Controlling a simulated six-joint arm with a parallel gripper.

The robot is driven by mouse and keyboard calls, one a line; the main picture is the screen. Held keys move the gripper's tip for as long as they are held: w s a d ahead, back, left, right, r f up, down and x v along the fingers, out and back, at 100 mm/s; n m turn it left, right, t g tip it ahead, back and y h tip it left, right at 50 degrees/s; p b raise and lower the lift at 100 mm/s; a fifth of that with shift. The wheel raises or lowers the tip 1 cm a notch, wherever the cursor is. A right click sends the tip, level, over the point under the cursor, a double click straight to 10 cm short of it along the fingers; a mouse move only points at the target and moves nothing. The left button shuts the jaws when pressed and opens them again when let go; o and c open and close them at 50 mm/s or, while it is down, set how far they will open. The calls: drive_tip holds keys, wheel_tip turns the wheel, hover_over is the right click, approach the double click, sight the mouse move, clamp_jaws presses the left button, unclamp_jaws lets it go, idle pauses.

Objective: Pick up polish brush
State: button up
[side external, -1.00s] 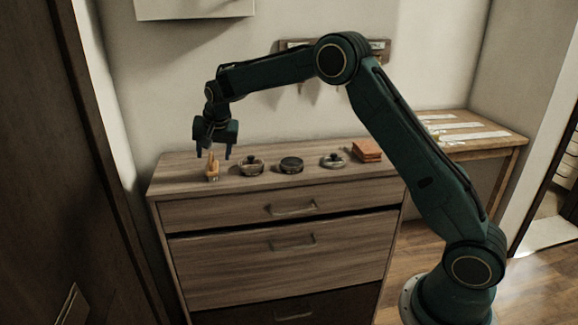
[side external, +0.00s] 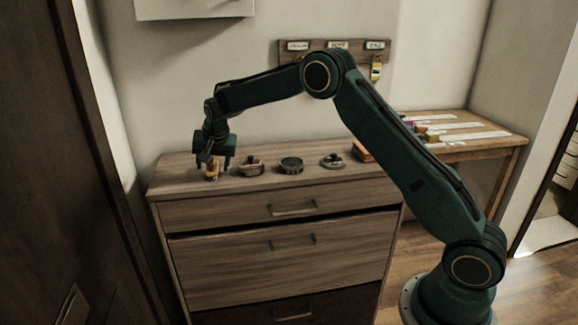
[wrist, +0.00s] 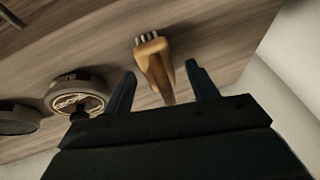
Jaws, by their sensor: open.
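My gripper (side external: 217,172) is low over the dresser at the brush, pointing down. In the wrist view my gripper (wrist: 162,82) is open, with one dark finger on each side of the brush and visible gaps to it. The near end of the brush is hidden behind the gripper body.
Right of the brush stand a round tin with a knob (side external: 250,166), a dark round tin (side external: 291,165) and another knobbed tin (side external: 333,161). A brown block (side external: 363,152) lies farther right, partly behind my arm. A wooden side table (side external: 495,143) holds pale strips.

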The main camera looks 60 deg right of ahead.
drive_tip(key=c, duration=1.1)
drive_tip(key=shift+r, duration=0.15)
wheel_tip(320, 180, up, 20)
drive_tip(key=shift+f, duration=0.2)
idle(0.6)
